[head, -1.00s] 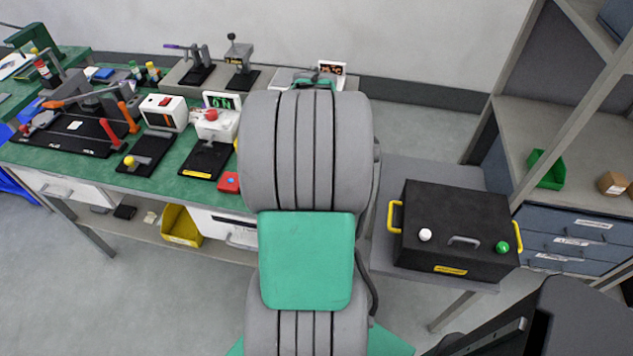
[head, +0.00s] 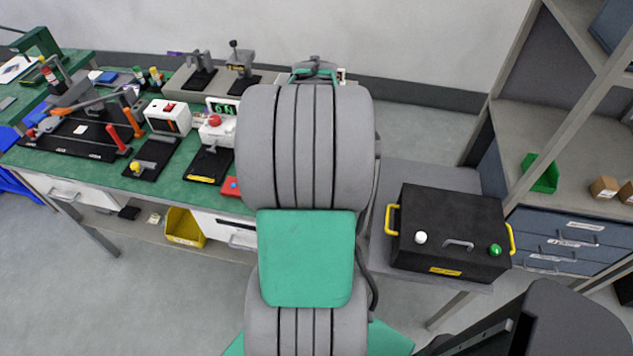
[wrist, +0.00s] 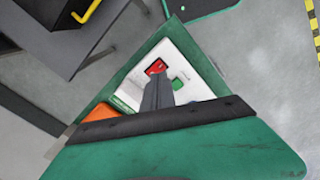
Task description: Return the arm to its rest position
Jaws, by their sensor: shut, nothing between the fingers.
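My arm, grey with a green panel, stands upright through the middle of the head view. It hides part of the bench, and my gripper does not show in that view. In the wrist view my gripper (wrist: 158,92) is shut and empty, with its grey fingers pressed together. Behind the fingers is a white panel with a red switch (wrist: 156,68) and a green button (wrist: 178,84). I cannot tell whether the fingers touch it.
A green-topped bench (head: 105,177) with fixtures stands at left. A black box (head: 450,228) with yellow handles sits on a grey side table (head: 425,175); its corner shows in the wrist view (wrist: 55,8). Shelving (head: 560,130) stands at right. Floor shows at front left.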

